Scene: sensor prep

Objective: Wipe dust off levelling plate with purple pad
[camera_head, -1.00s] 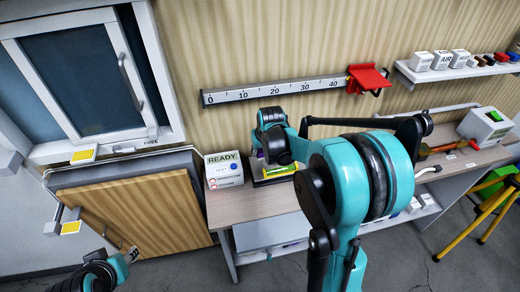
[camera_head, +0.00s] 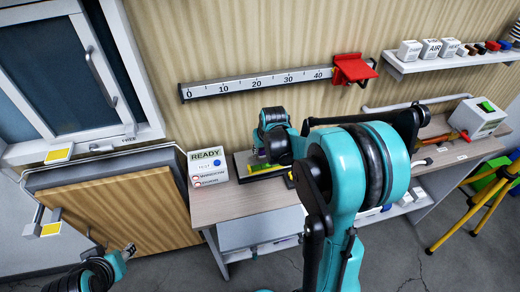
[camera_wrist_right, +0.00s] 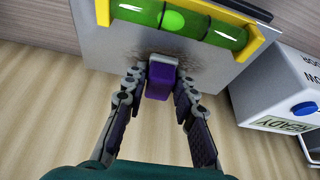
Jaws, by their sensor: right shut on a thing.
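The purple pad (camera_wrist_right: 159,83) is between the fingers of my right gripper (camera_wrist_right: 158,100) in the right wrist view, and the gripper is shut on it. The pad's far end lies over the grey levelling plate (camera_wrist_right: 108,48); I cannot tell for sure whether it touches. Dark speckled dust (camera_wrist_right: 190,55) shows on the plate around the pad's end. A green spirit level (camera_wrist_right: 175,18) in a yellow holder sits along the plate. In the head view my arm mostly hides my right gripper (camera_head: 262,157). My left gripper (camera_head: 128,251) is at lower left, away from the plate, its jaws unclear.
A white READY box (camera_head: 207,167) with a blue button stands close beside the plate on the bench (camera_head: 240,200). A ruler rail (camera_head: 255,83) with a red slider (camera_head: 352,70) is on the wall above. A white device (camera_head: 480,117) stands at the bench's right end.

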